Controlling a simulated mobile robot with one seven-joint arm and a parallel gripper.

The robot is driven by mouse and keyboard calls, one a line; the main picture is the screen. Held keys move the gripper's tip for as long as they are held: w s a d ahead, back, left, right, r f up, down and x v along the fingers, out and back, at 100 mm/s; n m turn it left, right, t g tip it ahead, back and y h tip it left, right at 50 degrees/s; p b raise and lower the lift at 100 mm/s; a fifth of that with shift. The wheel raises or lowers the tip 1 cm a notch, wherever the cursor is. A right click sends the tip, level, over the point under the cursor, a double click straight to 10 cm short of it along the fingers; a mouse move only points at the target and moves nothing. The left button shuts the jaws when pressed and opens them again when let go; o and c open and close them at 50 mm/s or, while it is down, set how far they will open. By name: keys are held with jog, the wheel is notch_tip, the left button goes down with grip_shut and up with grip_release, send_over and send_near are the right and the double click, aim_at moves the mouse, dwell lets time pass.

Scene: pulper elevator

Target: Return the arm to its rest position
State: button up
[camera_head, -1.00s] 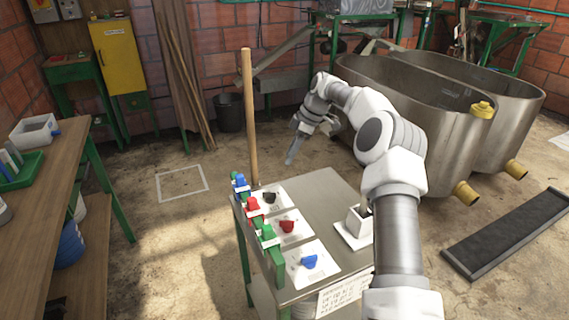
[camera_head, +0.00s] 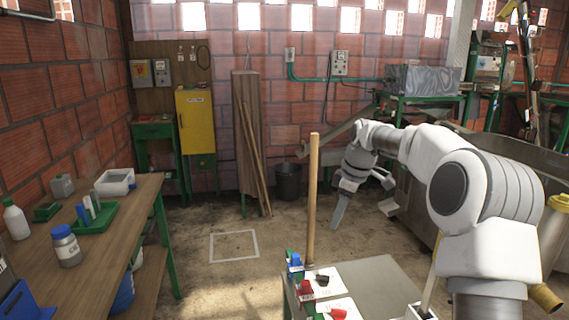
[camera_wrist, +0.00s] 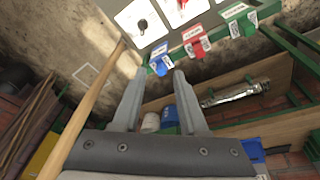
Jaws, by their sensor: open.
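My gripper (camera_head: 362,204) hangs from my raised, bent arm in the head view, above and behind the small metal-topped table (camera_head: 378,268). In the wrist view my gripper (camera_wrist: 157,75) has its two fingers apart with nothing between them. A wooden pole (camera_head: 312,200) stands upright left of my gripper in the head view. The pole also shows in the wrist view (camera_wrist: 88,105), slanting along the left finger.
Blue (camera_head: 295,263) and red (camera_head: 305,288) clips line the table's left edge. A wooden bench (camera_head: 105,225) with bottles stands at left. A yellow cabinet (camera_head: 196,122) and a dark bucket (camera_head: 289,181) are at the back. Floor between bench and table is clear.

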jog(key=s+a+r+m+t+h+p, duration=0.1)
jog(key=s+r+m+p, duration=0.15)
jog(key=s+r, duration=0.5)
jog(key=s+a+r+m+t+h+p, duration=0.1)
jog(key=s+a+r+m+h, duration=0.3)
jog(key=s, duration=0.6)
jog(key=s+d+m+t+y+p, duration=0.1)
jog(key=s+d+m, duration=0.1)
jog(key=s, duration=0.8)
jog(key=s+d+m+y+p, duration=0.1)
jog(key=s+m, duration=0.3)
jog(key=s, duration=0.6)
jog(key=shift+d+f+t+y+p, duration=0.35)
jog(key=shift+d+t+y+p, duration=0.05)
jog(key=shift+d, duration=0.2)
jog(key=shift+s, duration=0.15)
